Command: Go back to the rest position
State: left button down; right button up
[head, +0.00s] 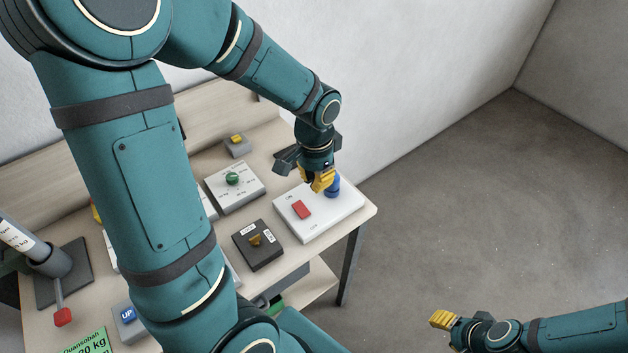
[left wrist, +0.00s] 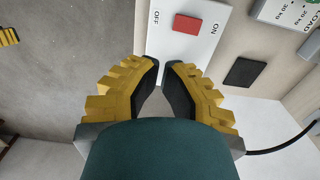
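My left gripper (head: 321,181) hangs over the right part of a white ON/OFF panel (head: 330,215) at the bench's right end. A blue knob (head: 334,185) stands right beside its fingers; I cannot tell if they touch. In the left wrist view, the left gripper's fingertips (left wrist: 161,66) are drawn nearly together with nothing visible between them. The panel's red switch (head: 301,209) also shows there (left wrist: 187,24); the blue knob does not. My right gripper (head: 443,320) is low at the right over the floor, away from the bench; its finger gap is not clear.
A white dial box with a green knob (head: 232,179), a dark box with a brown switch (head: 255,240) and a grey box with a yellow button (head: 236,139) stand on the bench. A wall runs behind. The grey floor (head: 470,210) at right is clear.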

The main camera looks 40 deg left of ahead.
dwell(0.4)
pick_arm(q)
jog(key=s+d+f+n+t+h+b, duration=0.1)
jog(key=d+f+n+h+b, duration=0.1)
jog(key=d+f, duration=0.7)
jog(key=s+d+f+n+h+b, duration=0.1)
jog(key=s+d+f+n+b, duration=0.1)
jog(key=d+f, duration=0.7)
notch_tip(320, 180, down, 8)
jog(key=shift+s+d+f+n+t+h+b, duration=0.1)
jog(key=shift+s+d+n+t+h+b, duration=0.15)
jog(key=shift+n+t+h+b, duration=0.2)
jog(key=c, duration=0.7)
grip_release()
jog(key=shift+s+d+f, duration=0.15)
jog(key=shift+d+f, duration=0.05)
jog(key=shift+f, duration=0.1)
jog(key=shift+o, duration=0.2)
